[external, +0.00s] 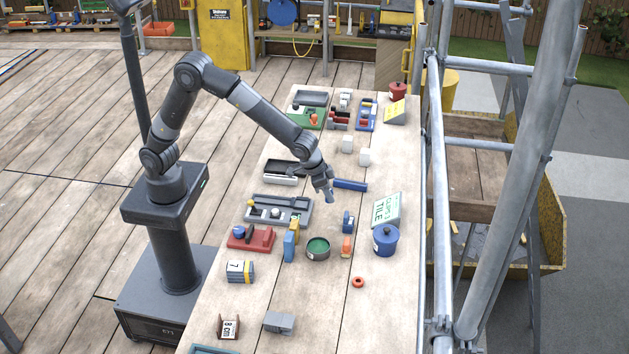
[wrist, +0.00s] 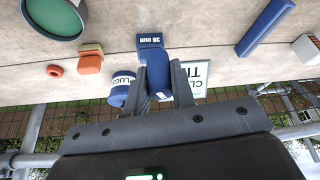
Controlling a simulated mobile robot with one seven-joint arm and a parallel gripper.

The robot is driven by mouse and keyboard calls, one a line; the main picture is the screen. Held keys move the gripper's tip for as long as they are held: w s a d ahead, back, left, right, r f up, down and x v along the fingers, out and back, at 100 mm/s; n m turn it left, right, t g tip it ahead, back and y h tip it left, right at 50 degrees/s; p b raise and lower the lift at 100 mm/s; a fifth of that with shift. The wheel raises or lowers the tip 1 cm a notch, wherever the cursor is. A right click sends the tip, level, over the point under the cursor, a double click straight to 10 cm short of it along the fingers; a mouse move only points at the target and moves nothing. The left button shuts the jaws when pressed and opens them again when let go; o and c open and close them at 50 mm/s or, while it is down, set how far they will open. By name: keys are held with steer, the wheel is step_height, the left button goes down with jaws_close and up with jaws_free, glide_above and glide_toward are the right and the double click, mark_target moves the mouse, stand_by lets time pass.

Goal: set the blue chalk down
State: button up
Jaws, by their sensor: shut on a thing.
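My gripper (external: 326,190) is shut on the blue chalk (external: 330,197) and holds it above the work table (external: 365,320). In the wrist view the chalk (wrist: 158,76) sits between the two dark fingers (wrist: 161,88), pointing away from the palm. The blue bar (external: 350,185) lies on the table just right of the gripper. A small blue block (external: 347,222), marked "38 mm" in the wrist view (wrist: 151,41), stands on the table just beyond the chalk's tip in that view. Whether the chalk touches anything is unclear.
Nearby are a round green-lined dish (external: 318,248), an orange block (external: 347,245), a red ring (external: 358,282), a lidded blue pot (external: 386,240) and a "CLIPS TILE" sign (external: 387,210). A grey tray (external: 272,209) lies left. Scaffold poles (external: 437,200) line the table's right side.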

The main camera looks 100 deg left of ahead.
steer(key=w+a+f, duration=0.1)
steer(key=a+f, duration=0.1)
steer(key=a, duration=0.1)
steer(key=w+a+f, duration=0.2)
steer(key=a, duration=0.1)
steer(key=w+a+f, duration=0.2)
steer(key=a, duration=0.1)
steer(key=shift+a+f, duration=0.15)
steer(key=shift+f, duration=2.05)
steer(key=shift+f, duration=0.1)
steer(key=o, duration=0.9)
steer(key=shift+o, duration=0.2)
